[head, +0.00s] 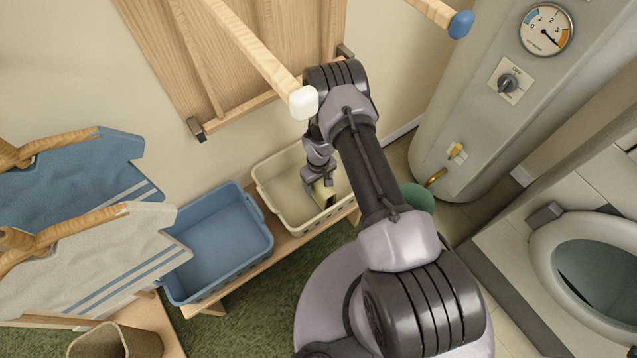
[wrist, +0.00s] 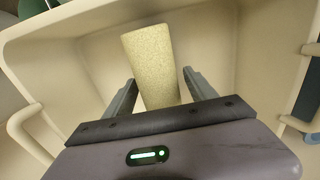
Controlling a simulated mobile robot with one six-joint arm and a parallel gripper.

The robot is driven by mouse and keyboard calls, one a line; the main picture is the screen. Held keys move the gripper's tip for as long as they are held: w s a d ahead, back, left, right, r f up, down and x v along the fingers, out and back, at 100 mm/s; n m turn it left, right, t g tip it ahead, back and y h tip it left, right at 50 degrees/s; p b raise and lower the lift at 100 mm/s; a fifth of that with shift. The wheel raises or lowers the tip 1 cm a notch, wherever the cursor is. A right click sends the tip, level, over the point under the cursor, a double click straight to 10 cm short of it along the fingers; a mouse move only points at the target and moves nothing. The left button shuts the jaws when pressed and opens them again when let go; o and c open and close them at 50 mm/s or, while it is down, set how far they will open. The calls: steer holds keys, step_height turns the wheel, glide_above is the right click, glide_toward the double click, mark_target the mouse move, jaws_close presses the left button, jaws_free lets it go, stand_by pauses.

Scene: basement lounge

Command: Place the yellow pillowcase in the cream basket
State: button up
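The yellow pillowcase (head: 324,194) is a small pale-yellow folded bundle inside the cream basket (head: 268,190). In the wrist view the pillowcase (wrist: 150,60) reaches from between my fingers towards the basket's wall. My gripper (head: 318,182) is down inside the basket, at the pillowcase. In the wrist view the fingers of my gripper (wrist: 160,80) stand apart, one on each side of the pillowcase, with a narrow gap at the right finger. The pillowcase's near end is hidden by my gripper. The cream basket (wrist: 60,50) surrounds both, its walls and handle openings visible.
A blue basket (head: 222,245) stands to the left on the same wooden bench (head: 262,268). Wooden pegs (head: 262,55) stick out above. A green round object (head: 418,198), a tank (head: 470,110) and a toilet (head: 590,265) are at the right.

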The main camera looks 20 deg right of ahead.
step_height(320, 180, up, 12)
steer(key=p, duration=0.5)
steer(key=shift+r, duration=0.2)
